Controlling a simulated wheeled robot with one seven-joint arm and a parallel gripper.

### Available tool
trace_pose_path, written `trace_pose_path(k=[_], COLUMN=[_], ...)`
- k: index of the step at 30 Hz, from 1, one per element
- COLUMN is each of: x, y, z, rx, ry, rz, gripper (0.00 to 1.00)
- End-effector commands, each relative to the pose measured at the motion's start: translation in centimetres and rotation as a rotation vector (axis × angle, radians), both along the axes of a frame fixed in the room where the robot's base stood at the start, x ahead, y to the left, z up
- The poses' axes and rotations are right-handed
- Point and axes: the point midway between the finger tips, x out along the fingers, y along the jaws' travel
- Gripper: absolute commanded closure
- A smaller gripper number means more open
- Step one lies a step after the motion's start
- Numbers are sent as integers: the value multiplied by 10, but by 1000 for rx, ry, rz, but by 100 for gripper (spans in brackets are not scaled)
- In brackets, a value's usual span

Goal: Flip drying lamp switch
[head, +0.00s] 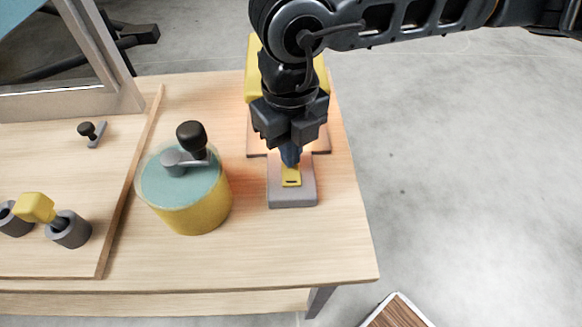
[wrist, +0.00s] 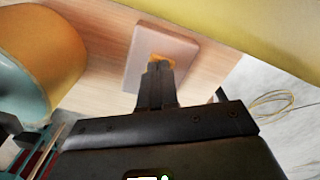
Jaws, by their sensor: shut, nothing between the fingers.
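The lamp switch is a small yellow rocker (head: 291,176) on a grey box (head: 292,199) near the right side of the wooden table. A yellow lamp body (head: 252,85) stands behind it, partly hidden by my arm, with an orange glow on the table below. My gripper (head: 290,160) points down, shut and empty, with its tips at the far end of the yellow rocker. In the wrist view the shut fingers (wrist: 156,75) overlap the orange-yellow switch (wrist: 162,60) on its pale box (wrist: 140,52). I cannot tell whether they touch it.
A yellow drum with a teal lid (head: 190,205) and a dark-knobbed crank stands left of the switch. A wooden board (head: 85,230) with a small lever, grey cylinders and a yellow part lies farther left. The table's right edge is close to the switch; floor lies beyond.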

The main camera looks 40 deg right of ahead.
Motion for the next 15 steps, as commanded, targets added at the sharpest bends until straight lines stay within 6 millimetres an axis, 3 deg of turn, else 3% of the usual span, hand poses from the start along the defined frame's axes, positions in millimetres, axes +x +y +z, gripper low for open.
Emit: trace_pose_path(k=[15], x=[0], y=[0], z=[0], rx=[0], ry=[1], rz=[0], gripper=[100])
